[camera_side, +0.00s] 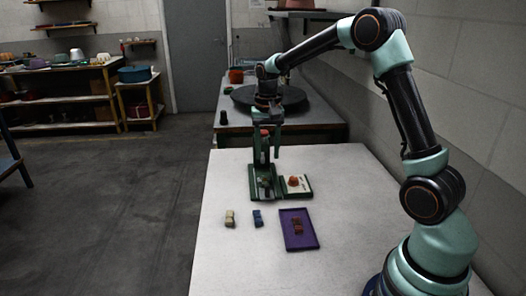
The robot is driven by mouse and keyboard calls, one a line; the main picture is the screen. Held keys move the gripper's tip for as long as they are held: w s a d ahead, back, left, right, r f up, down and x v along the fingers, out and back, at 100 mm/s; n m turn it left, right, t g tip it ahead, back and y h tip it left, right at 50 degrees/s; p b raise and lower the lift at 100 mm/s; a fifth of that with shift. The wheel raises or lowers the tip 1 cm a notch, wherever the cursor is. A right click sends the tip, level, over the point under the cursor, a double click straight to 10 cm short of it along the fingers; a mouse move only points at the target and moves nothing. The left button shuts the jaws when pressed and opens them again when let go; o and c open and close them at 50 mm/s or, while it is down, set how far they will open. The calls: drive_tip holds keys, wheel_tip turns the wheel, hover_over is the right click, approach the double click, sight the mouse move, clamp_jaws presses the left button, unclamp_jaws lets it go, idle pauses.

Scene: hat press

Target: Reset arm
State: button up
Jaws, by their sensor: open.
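My gripper (268,150) is open and points down above the dark green press (265,192) on the white table. Something reddish shows just behind or between the fingers; I cannot tell whether it belongs to the press. A red button (293,181) sits on a pale panel to the right of the press. In front of the press stand a small beige piece (230,217) and a small blue piece (258,218). A reddish-brown piece (297,226) lies on a purple tray (309,238). What is inside the press is too small to tell.
The white table (235,265) is clear at its front and left. A second table behind holds a large dark round disc (290,98) and a small dark cup (223,118). A block wall (460,90) runs along the right. Shelves stand far left.

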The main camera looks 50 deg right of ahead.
drive_tip(key=s+a+r+n+t, duration=0.3)
drive_tip(key=s+a+r+n, duration=0.1)
drive_tip(key=s+a+r, duration=0.4)
drive_tip(key=s+a+r+n+t, duration=0.1)
drive_tip(key=s+a+n, duration=0.3)
drive_tip(key=s, duration=0.4)
drive_tip(key=shift+s+a+r+n+t, duration=0.15)
drive_tip(key=shift+r+n+t, duration=0.1)
drive_tip(key=shift+n+t, duration=0.4)
idle(0.8)
